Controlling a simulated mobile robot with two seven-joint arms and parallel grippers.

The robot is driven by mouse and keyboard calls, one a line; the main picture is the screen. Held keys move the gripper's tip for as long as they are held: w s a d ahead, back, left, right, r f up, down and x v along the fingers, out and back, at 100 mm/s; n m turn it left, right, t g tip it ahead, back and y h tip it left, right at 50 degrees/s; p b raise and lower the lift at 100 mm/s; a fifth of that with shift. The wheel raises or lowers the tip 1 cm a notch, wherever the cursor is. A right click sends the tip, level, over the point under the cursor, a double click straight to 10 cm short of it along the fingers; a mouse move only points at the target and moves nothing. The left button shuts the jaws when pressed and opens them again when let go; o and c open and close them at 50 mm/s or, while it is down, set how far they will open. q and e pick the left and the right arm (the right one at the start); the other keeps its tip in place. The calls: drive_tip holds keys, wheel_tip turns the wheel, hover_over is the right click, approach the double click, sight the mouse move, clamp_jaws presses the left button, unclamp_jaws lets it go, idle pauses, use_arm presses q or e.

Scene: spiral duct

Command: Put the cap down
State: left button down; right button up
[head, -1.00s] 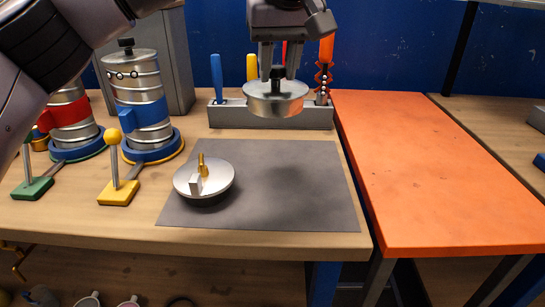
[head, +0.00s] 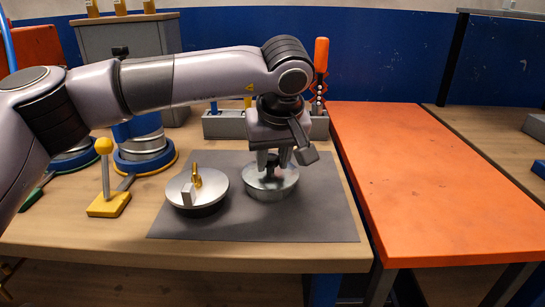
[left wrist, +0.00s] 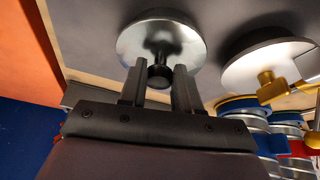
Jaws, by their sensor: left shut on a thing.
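The cap (head: 270,184) is a round silver metal disc with a dark knob on top. It is at the right part of the grey mat (head: 320,212) in the head view, low at the mat; I cannot tell whether it touches. My left gripper (head: 277,161) is above it, shut on its knob. In the left wrist view the cap (left wrist: 162,38) shows beyond the fingers (left wrist: 160,88), with the knob between them. A second silver disc with a brass fitting (head: 196,188) sits on the mat just left of the cap. My right gripper is not in view.
A yellow-based lever with a ball top (head: 106,180) and a blue-based metal canister (head: 144,150) stand at the left. A grey tool rack (head: 225,125) stands behind the mat. An orange bench top (head: 430,180) is clear at the right. The mat's right side is free.

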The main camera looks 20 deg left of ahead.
use_arm(q)
drive_tip(key=shift+f, duration=0.1)
drive_tip(key=c, duration=0.8)
unclamp_jaws()
drive_tip(key=shift+s+d+r, duration=0.1)
drive_tip(key=shift+r, duration=0.4)
drive_tip(key=p+v, duration=0.1)
drive_tip(key=v, duration=1)
drive_tip(key=shift+s+r, duration=0.1)
drive_tip(key=shift+r, duration=0.05)
